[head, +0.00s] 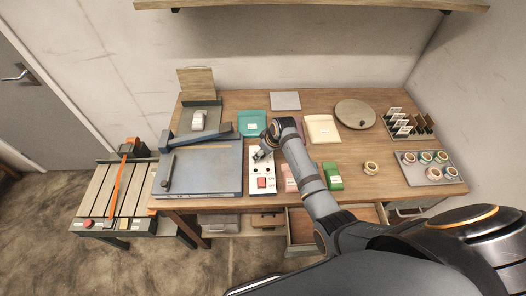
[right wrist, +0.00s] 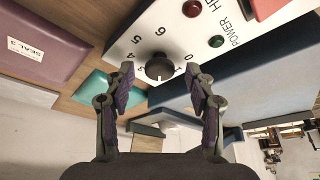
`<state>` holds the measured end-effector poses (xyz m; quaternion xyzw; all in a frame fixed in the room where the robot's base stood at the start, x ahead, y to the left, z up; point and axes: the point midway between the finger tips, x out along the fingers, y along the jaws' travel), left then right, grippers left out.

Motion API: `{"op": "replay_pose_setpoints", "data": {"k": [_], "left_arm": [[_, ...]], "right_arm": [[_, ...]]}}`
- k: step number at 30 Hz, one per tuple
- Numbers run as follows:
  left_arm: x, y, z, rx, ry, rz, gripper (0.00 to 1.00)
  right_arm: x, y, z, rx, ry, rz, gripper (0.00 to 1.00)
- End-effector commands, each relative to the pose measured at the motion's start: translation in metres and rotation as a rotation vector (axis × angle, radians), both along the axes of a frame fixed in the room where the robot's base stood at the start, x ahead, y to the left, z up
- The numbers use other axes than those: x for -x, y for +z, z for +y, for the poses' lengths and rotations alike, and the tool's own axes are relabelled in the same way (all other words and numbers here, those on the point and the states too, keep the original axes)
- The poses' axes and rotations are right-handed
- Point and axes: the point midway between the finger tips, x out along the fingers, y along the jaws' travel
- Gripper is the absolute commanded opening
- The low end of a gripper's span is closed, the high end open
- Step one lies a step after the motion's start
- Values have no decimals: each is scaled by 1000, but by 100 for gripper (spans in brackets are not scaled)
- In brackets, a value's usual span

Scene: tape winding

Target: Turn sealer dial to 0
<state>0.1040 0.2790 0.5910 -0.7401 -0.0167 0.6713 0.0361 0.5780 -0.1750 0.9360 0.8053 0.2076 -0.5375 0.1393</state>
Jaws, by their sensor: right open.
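The sealer's white control panel (head: 256,190) stands on the bench in the head view, with a red switch on it. In the right wrist view the panel (right wrist: 215,20) appears upside down. Its round black dial (right wrist: 158,67) is ringed by printed numbers. A pale mark shows at the dial's lower edge, between 3 and 1; its exact reading is hard to tell. My right gripper (right wrist: 161,75) is open, with one finger on each side of the dial in the picture and no clear contact. In the head view this gripper (head: 262,152) is over the panel's far end. My left gripper is not in view.
A blue-grey sealer plate (head: 205,180) lies left of the panel. A green box (head: 332,176) and a tape roll (head: 371,168) are to the right. A teal pouch (head: 252,123) and a cream pouch (head: 322,129) lie behind. A tray of tape rolls (head: 450,174) is far right.

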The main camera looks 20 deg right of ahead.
Motion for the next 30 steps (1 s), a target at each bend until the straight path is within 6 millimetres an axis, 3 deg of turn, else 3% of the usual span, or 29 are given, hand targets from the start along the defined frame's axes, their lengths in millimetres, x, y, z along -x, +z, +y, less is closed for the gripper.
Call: {"op": "replay_pose_setpoints", "data": {"k": [1,5,13,23,30], "left_arm": [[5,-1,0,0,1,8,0],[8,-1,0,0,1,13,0],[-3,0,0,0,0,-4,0],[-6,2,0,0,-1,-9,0],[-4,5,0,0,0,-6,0]], "right_arm": [[0,0,0,0,0,0,55],[0,0,0,0,0,0,37],[0,0,0,0,0,1,1],[0,1,-1,0,50,1,1],[-2,1,-2,0,206,1,1]]}}
